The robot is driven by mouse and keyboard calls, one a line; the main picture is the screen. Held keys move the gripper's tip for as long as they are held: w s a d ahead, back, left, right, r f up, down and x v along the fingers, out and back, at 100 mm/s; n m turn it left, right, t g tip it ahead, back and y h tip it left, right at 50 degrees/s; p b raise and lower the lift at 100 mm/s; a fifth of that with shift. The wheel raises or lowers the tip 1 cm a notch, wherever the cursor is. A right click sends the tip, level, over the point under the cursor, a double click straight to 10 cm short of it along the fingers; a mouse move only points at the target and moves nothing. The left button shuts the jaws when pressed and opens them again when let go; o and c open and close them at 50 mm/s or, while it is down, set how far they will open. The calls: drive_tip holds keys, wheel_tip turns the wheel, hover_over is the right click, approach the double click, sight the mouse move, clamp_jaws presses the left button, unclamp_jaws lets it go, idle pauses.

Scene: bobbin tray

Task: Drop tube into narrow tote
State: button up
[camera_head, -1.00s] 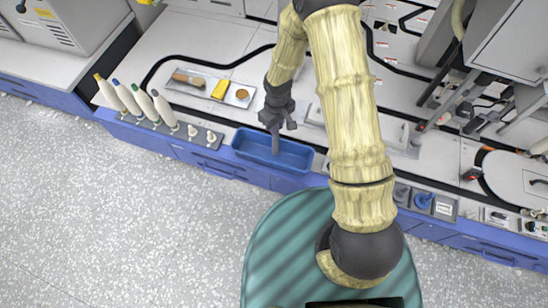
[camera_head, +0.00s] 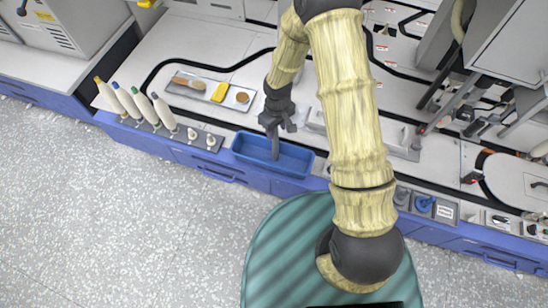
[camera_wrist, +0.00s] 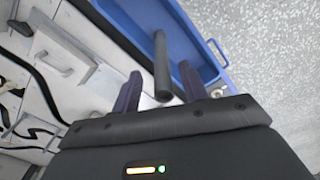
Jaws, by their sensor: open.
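The narrow tote (camera_head: 302,162) is a blue, open, long tray at the front edge of the bench. It also shows in the wrist view (camera_wrist: 207,62). My gripper (camera_head: 278,124) is above the tote, pointing down, with its fingers spread open. The tube (camera_head: 275,149) is dark grey and roughly upright, reaching down into the tote below my gripper. In the wrist view the tube (camera_wrist: 161,66) stands between the open fingers (camera_wrist: 160,70), with a gap on either side. I cannot tell whether its lower end touches the tote floor.
Several bobbins (camera_head: 144,105) stand on a grey rack left of the tote. Behind them lies a tray (camera_head: 205,91) with a brush, a yellow block and a round brown item. Dark fixtures (camera_head: 425,203) sit to the right. The speckled floor is clear in front.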

wheel_tip(320, 180, up, 17)
drive_tip(key=p, duration=0.4)
drive_tip(key=shift+f+p, duration=0.15)
drive_tip(key=shift+p, duration=0.15)
drive_tip(key=shift+w+d, duration=0.1)
idle(0.3)
drive_tip(key=s+d+r+m+t, duration=0.3)
drive_tip(key=s+d+r+m, duration=0.5)
drive_tip(key=s+d+r, duration=0.45)
drive_tip(key=w+p+v, duration=0.3)
drive_tip(key=p+v, duration=0.9)
drive_tip(key=p, duration=0.1)
drive_tip(key=w+r+p+v, duration=0.1)
drive_tip(key=w+p+v, duration=0.2)
drive_tip(key=p+v, duration=0.9)
drive_tip(key=shift+r+p, duration=0.5)
drive_tip(key=shift+p, duration=0.05)
drive_tip(key=shift+s+d, duration=0.15)
